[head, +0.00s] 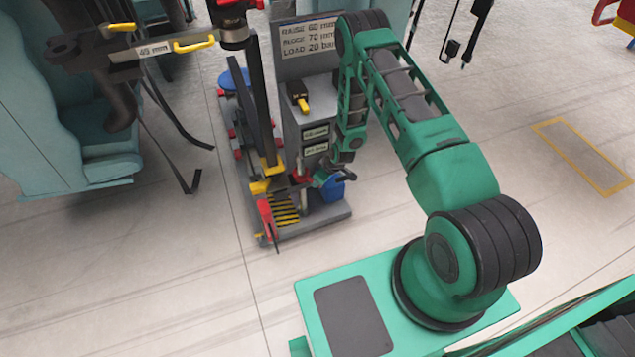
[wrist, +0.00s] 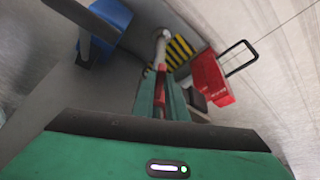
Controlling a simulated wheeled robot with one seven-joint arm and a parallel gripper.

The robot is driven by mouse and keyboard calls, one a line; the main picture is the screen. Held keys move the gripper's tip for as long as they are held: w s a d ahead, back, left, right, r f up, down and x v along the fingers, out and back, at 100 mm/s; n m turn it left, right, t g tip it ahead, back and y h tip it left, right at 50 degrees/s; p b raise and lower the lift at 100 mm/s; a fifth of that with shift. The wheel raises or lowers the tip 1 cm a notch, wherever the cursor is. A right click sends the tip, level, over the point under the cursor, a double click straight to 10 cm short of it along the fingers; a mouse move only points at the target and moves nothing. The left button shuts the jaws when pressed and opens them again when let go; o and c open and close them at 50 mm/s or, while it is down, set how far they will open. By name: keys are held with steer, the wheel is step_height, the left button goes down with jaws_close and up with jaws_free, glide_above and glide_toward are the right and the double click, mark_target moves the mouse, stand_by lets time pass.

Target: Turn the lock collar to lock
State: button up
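My gripper (head: 317,179) is low at the grey stand, beside a small red handle (head: 300,177). In the wrist view its green fingers (wrist: 164,98) lie close on either side of the red handle (wrist: 160,80), which fills the narrow gap between them. A silver rod with a rounded end (wrist: 163,36) continues beyond the red part. I cannot tell for certain which part is the lock collar. A black and red ringed part (head: 233,34) sits at the top of the column, well above my gripper.
A blue block (head: 332,190) is right beside my gripper. Yellow-black striping (head: 284,214) and a red block with a black loop (wrist: 211,78) are close by. A sign (head: 308,38) stands behind. A teal seat (head: 85,150) is left; open floor lies in front.

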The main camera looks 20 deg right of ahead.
steer(key=o, duration=0.3)
steer(key=shift+r, duration=0.15)
steer(key=shift+s+d+r, duration=0.1)
steer(key=shift+r, duration=0.2)
steer(key=s+d+r, duration=0.1)
steer(key=s+d, duration=0.6)
steer(key=s, duration=0.3)
steer(key=shift+s+r, duration=0.3)
steer(key=shift+r, duration=0.1)
